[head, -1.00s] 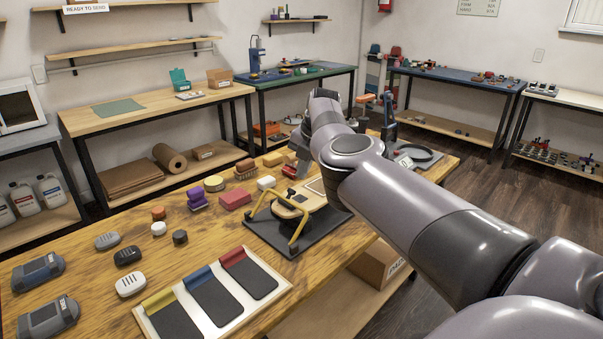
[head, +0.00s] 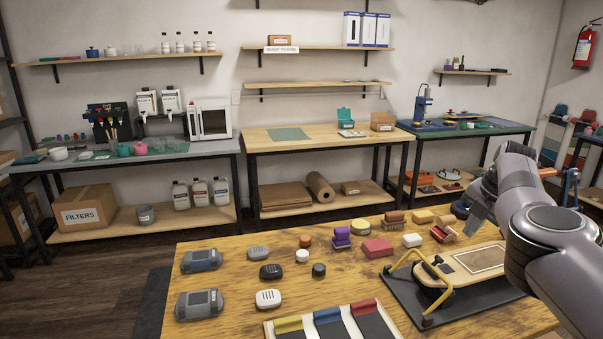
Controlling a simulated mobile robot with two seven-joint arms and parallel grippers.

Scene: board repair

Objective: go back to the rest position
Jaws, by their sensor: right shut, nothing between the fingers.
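My right arm comes in from the right edge of the head view. Its gripper (head: 474,218) points down over the far right part of the wooden table (head: 150,270), by the red-and-wood brush (head: 444,234) and behind the board fixture. The fingers are small and partly dark in this view; they look shut and empty. My left gripper does not show.
The black fixture (head: 412,302) with yellow handles and a tan board (head: 475,262) stands below my right arm. Sponges, brushes, small pucks and two grey devices (head: 201,261) lie across the table. A tray of coloured-edged pads (head: 282,325) is at the front.

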